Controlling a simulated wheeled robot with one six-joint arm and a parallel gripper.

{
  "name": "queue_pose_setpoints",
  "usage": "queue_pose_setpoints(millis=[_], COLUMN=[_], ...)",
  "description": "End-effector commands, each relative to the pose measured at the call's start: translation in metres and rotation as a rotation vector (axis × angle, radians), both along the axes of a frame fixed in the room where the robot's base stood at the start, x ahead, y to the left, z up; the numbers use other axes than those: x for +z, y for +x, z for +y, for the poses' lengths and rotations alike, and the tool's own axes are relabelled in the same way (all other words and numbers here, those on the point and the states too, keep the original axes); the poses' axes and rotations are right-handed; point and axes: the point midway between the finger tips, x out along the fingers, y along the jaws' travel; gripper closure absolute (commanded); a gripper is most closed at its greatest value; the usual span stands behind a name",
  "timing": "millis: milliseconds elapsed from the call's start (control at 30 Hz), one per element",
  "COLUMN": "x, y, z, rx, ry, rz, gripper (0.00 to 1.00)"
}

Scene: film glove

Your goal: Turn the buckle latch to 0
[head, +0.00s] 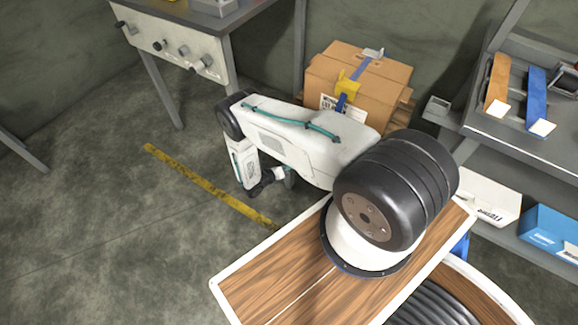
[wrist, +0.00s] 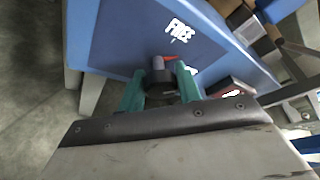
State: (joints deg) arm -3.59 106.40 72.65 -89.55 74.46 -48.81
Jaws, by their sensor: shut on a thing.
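In the wrist view, a round black knob (wrist: 158,77) with a red pointer (wrist: 171,58) stands on a blue panel (wrist: 115,38). The red pointer extends to the right of the knob. My gripper (wrist: 160,80) has its two green fingers on either side of the knob and is shut on it. White lettering that looks like "FREE" (wrist: 180,29) is on the panel above the knob. In the head view, my arm reaches down over the floor, and the knob is not clearly visible there.
A bench (head: 188,18) with knobs on its front stands at the upper left. A grey shelf (head: 508,135) at the right holds orange and blue straps, with a blue box (head: 555,230) below. A yellow floor stripe (head: 200,180) crosses open floor at the left.

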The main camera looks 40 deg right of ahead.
Motion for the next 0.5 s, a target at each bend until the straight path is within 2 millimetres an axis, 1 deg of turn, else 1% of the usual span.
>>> queue_pose_setpoints(millis=[500], x=[-0.0025], y=[0.0008], z=[0.0016], rx=[0.002], ry=[-0.163], rz=[0.449], gripper=[0.89])
